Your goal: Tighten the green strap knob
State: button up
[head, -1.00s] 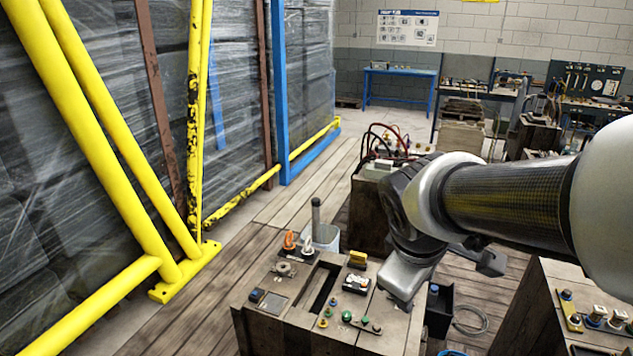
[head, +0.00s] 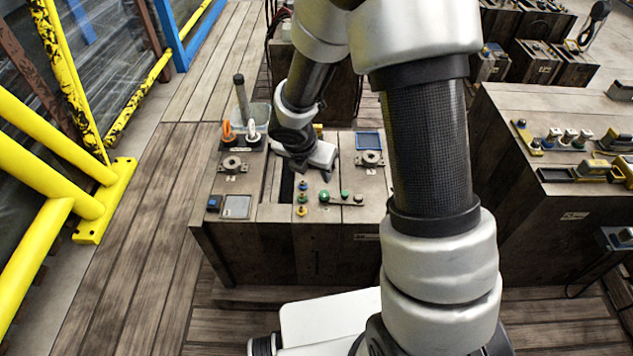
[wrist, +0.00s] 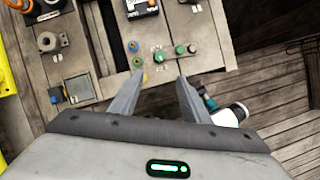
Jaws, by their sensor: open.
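The large green knob (head: 324,196) sits on the front part of the wooden block's top, at the left end of a short dark strap with smaller knobs to its right. In the wrist view the green knob (wrist: 158,56) shows just beyond the fingertips, roughly between them. My gripper (wrist: 160,77) is open and empty, with its fingers spread apart and not touching the knob.
A column of blue, green and yellow knobs (head: 302,197) stands close left of the green knob. A slot, a grey plate (head: 237,206), a round fitting (head: 232,164) and orange and white hooks (head: 227,130) lie further left. A blue-rimmed tray (head: 369,140) is behind right.

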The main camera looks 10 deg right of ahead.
aim_at(324, 194)
jog(key=b+x, duration=0.6)
jog(key=x, duration=1.1)
jog(key=shift+a+f, duration=0.1)
jog(key=shift+f, duration=0.25)
jog(key=shift+c, duration=0.3)
jog(key=c, duration=1)
